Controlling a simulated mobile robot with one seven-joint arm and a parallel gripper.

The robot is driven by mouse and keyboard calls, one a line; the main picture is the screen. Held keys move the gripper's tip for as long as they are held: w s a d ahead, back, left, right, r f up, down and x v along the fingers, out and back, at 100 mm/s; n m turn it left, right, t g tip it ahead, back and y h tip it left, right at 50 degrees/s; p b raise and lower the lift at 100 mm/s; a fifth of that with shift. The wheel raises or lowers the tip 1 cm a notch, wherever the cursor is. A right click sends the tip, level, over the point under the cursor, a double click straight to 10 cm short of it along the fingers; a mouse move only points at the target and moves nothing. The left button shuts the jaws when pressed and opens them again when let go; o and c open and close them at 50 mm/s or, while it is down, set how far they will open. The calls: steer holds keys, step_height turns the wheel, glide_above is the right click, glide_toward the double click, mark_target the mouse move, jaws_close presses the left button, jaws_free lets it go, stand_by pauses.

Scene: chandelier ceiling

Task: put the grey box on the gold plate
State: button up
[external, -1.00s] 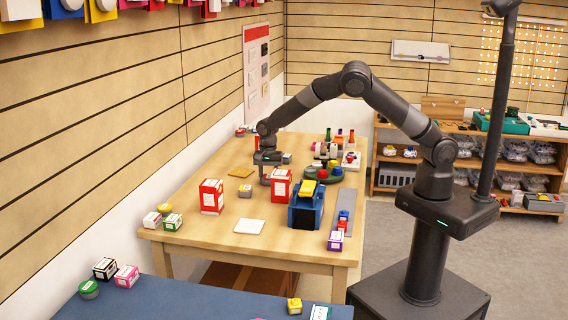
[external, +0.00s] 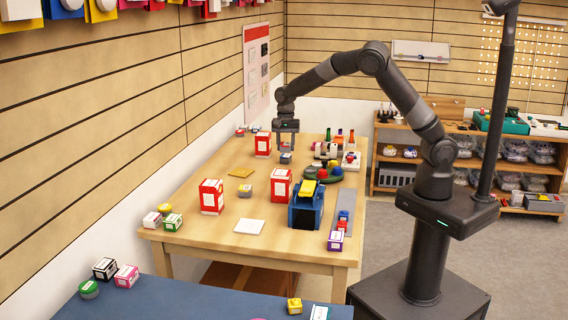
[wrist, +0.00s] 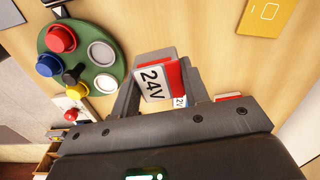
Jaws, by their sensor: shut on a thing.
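The grey box (wrist: 154,84), with a white "24V" label, sits between my two fingertips in the wrist view. My gripper (external: 287,151) is shut on it, above the far part of the wooden table. In the external view the grey box is too small to tell clearly from the small dark box just under the fingertips. The gold plate (external: 241,172) lies flat on the table, nearer the camera and to the left of my gripper. It also shows in the wrist view (wrist: 267,17) at the upper right, apart from the grey box.
A green round panel (wrist: 116,48) with coloured knobs lies beside my gripper. Tall red boxes (external: 211,197) (external: 280,187) stand nearer the camera, and another red box (external: 263,144) stands left of my gripper.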

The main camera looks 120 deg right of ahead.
steer(key=w+d+r+m, duration=0.1)
steer(key=w+d, duration=0.3)
steer(key=d, duration=0.6)
glide_above(246, 175)
step_height(246, 175, down, 7)
steer(key=shift+d+r, duration=0.1)
steer(key=shift+r, duration=0.05)
steer(key=shift+f, duration=1.95)
steer(key=shift+f, duration=0.15)
steer(key=o, duration=1)
